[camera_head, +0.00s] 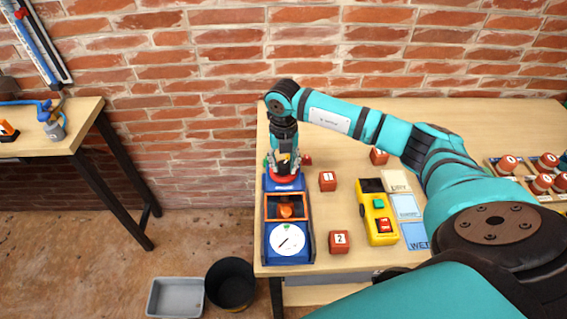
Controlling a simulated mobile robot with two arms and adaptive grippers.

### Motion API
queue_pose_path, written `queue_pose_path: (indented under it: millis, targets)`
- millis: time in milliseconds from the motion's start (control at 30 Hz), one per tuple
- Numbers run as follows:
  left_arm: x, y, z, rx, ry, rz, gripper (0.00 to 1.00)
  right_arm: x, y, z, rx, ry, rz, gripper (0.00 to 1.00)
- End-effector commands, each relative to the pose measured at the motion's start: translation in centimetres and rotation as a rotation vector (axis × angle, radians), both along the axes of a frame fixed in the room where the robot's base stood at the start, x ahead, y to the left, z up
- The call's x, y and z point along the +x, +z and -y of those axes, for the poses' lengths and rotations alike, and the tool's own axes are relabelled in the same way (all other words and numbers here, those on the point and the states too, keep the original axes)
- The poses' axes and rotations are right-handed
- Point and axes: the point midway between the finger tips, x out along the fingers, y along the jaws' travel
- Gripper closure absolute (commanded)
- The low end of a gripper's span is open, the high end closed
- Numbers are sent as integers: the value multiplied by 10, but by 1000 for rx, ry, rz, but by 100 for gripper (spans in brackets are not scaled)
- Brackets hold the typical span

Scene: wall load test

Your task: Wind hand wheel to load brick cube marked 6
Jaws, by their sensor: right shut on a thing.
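A blue test device (268,250) stands at the left end of the table, with a round white dial (287,239) and a black needle at its front. Behind the dial is an orange-framed opening with a reddish-orange thing (286,211) inside. A red hand wheel (284,177) is at the device's far end, partly hidden by my right gripper (284,164). This gripper points down and is shut on the wheel. Brick cubes marked 1 (327,181) and 2 (339,241) stand right of the device. I cannot read a 6 on any cube. My left gripper is out of view.
Another brick cube (379,157) is close to my right arm. A yellow meter (379,221) and label cards (405,206) lie on the table (268,130). Round red pieces (508,163) sit at the right. A grey tray (174,297) and black bin (231,284) stand on the floor.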

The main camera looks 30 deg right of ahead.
Motion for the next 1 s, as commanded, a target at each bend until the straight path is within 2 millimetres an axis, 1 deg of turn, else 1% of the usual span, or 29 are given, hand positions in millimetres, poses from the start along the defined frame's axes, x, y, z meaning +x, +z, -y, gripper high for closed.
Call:
queue_pose_path:
  millis: [467,1000]
  targets:
    - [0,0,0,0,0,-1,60,1,1,1,-1,-453,2,100]
    - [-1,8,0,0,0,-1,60,1,2,1,-2,-966,3,100]
